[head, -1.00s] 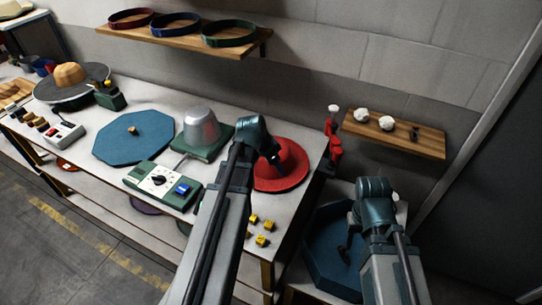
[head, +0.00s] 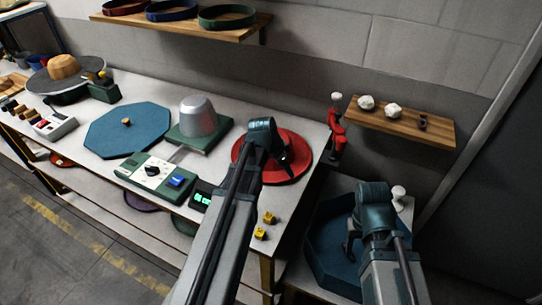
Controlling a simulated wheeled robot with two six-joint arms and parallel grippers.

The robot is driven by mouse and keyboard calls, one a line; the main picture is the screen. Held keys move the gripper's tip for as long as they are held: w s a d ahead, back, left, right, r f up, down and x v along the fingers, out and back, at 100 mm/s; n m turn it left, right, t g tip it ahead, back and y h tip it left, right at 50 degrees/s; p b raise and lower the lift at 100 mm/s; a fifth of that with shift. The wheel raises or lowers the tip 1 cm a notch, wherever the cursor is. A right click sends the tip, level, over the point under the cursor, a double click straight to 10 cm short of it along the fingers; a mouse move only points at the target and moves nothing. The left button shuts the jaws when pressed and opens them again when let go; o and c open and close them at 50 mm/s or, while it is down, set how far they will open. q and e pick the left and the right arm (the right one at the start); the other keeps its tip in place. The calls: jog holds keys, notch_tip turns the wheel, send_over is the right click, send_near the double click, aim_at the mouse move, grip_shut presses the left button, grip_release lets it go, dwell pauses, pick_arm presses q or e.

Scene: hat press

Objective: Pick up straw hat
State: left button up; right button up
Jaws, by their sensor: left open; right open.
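A pale, cream-coloured shape (head: 12,4), which looks like the brim of a straw hat, is cut off at the top left corner of the head view; the rest is out of frame. It is far from both grippers. My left gripper (head: 284,160) is open and empty, over the red hat (head: 249,171) at the right end of the workbench; I cannot tell whether it touches the hat. My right gripper (head: 348,246) is open and empty over a blue octagonal tray (head: 322,262).
On the workbench (head: 217,105) are a silver dome press (head: 198,117), a blue octagonal board (head: 110,130), a green control box (head: 150,176) and a tan crown on a dark disc (head: 63,68). Wall shelves hold hat bands and white lumps. The floor at left is clear.

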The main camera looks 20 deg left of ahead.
pick_arm(q)
jog(key=b+x, duration=0.4)
jog(key=x, duration=0.1)
jog(key=shift+w+b, duration=0.15)
jog(key=shift+b, duration=0.25)
jog(key=shift+d, duration=0.1)
grip_shut()
